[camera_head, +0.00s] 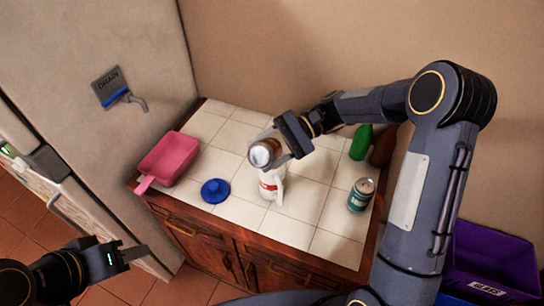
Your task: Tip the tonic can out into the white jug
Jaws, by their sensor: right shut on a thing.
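My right gripper (284,147) is shut on a brown can (264,151) with a silver end. The can is tilted, with its silver end turned to the lower left, over or just behind the white jug (271,187). I cannot read its label, and cannot tell whether anything flows from it. The jug stands upright on the tiled counter, with red marking on its side and a handle on its right. The can and gripper hide part of its top. My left gripper (128,255) is empty, low at the left, away from the counter; its finger gap is unclear.
A teal-labelled can (360,195) stands at the counter's right. A green item (361,142) and a brown item (383,146) lie behind. A purple bin (490,255) sits at right.

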